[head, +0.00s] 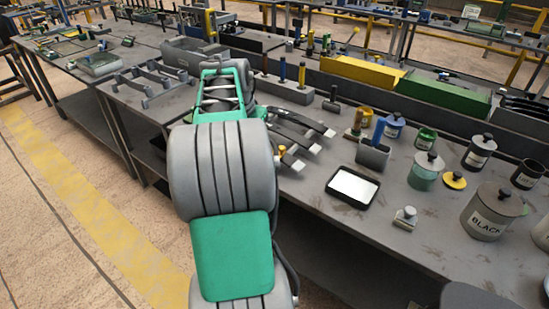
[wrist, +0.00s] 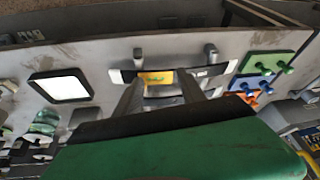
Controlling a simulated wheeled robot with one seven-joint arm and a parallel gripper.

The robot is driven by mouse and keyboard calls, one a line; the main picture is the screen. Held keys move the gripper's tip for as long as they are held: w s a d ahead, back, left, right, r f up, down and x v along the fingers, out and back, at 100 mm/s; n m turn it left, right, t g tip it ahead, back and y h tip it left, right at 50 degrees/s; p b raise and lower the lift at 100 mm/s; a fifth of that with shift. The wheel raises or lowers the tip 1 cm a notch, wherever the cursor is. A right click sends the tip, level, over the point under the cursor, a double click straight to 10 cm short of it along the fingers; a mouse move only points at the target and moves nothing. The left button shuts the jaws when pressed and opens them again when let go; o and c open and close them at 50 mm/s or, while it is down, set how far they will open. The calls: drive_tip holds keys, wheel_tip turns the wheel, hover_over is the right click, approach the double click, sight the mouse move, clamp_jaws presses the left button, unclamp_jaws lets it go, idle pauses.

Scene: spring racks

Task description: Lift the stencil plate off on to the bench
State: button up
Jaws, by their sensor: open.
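In the wrist view, my gripper (wrist: 161,82) is open, its two grey fingers spread over the bench. Between and just beyond the fingertips is a small yellow piece with a dark mark (wrist: 156,77). Beside it lies a dark strip with white parts (wrist: 207,71), with two grey posts at its far side. I cannot tell which of these is the stencil plate, or whether the fingers touch anything. In the head view, my arm hides the gripper; dark strips with white ends (head: 316,131) and a small yellow piece (head: 288,155) show beside the arm.
A black tray with a white panel (head: 352,187) lies on the bench (head: 330,232), with bare surface around it. Lidded pots (head: 493,211) and jars stand to the right. Yellow (head: 361,73) and green (head: 443,98) bins line the back. Knobbed plates (wrist: 264,72) lie right in the wrist view.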

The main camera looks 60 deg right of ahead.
sight(282, 147)
drive_tip(key=s+d+f, duration=0.1)
drive_tip(key=d+f, duration=0.1)
drive_tip(key=d, duration=0.1)
drive_tip(key=s+d+f+m+p, duration=0.1)
drive_tip(key=s+d+f, duration=0.1)
drive_tip(key=d+f, duration=0.1)
drive_tip(key=s+d+f+m, duration=0.1)
drive_tip(key=s+d+f, duration=0.1)
drive_tip(key=d+f, duration=0.1)
drive_tip(key=shift+s+f+g, duration=0.1)
drive_tip(key=shift+f+g, duration=0.05)
drive_tip(key=shift+g, duration=0.15)
drive_tip(key=shift+c, duration=0.2)
clamp_jaws()
